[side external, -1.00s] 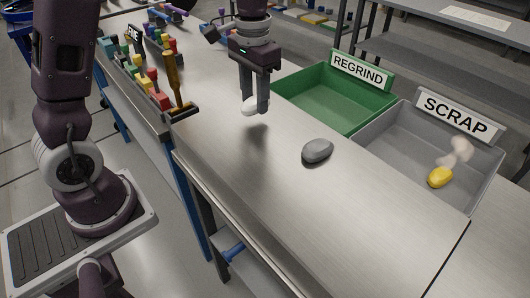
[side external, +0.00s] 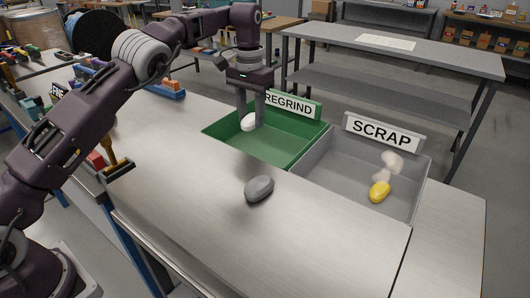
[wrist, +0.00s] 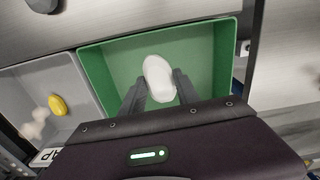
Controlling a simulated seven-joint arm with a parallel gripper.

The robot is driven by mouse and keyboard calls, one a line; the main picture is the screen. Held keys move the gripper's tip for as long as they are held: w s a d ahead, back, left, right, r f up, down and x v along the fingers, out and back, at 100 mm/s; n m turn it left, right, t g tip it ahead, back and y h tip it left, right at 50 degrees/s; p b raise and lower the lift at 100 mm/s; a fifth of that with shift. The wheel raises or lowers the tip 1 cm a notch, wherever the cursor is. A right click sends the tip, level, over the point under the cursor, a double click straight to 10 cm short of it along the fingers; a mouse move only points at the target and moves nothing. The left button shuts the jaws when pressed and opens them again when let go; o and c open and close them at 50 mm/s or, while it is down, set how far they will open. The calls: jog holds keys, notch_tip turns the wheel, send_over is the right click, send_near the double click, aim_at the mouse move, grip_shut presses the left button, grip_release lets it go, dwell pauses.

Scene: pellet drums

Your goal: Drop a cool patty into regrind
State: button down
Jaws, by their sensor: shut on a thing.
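My gripper (side external: 251,115) is shut on a white patty (side external: 248,122), which shows between the fingers in the wrist view (wrist: 158,78). It holds the patty over the green bin labelled REGRIND (side external: 268,150). In the wrist view the bin's floor (wrist: 205,52) around the patty is bare. A grey patty (side external: 259,188) lies on the metal table in front of the bins. A yellow patty (side external: 380,191) lies in the grey bin labelled SCRAP (side external: 330,186), with pale vapour rising by it.
The SCRAP bin stands right beside the REGRIND bin. A tool rack (side external: 118,170) with coloured handles stands at the table's left edge. The table (side external: 200,190) is clear around the grey patty. A grey shelf bench (side external: 400,55) stands behind the bins.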

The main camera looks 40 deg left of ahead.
notch_tip(320, 180, down, 10)
jog(key=shift+w+d+f, duration=0.1)
jog(key=shift+d, duration=0.05)
jog(key=shift+f, duration=0.1)
jog(key=shift+f, duration=0.4)
jog(key=c, duration=0.9)
grip_release()
notch_tip(320, 180, up, 12)
jog(key=shift+w+f, duration=0.15)
jog(key=shift+r, duration=0.75)
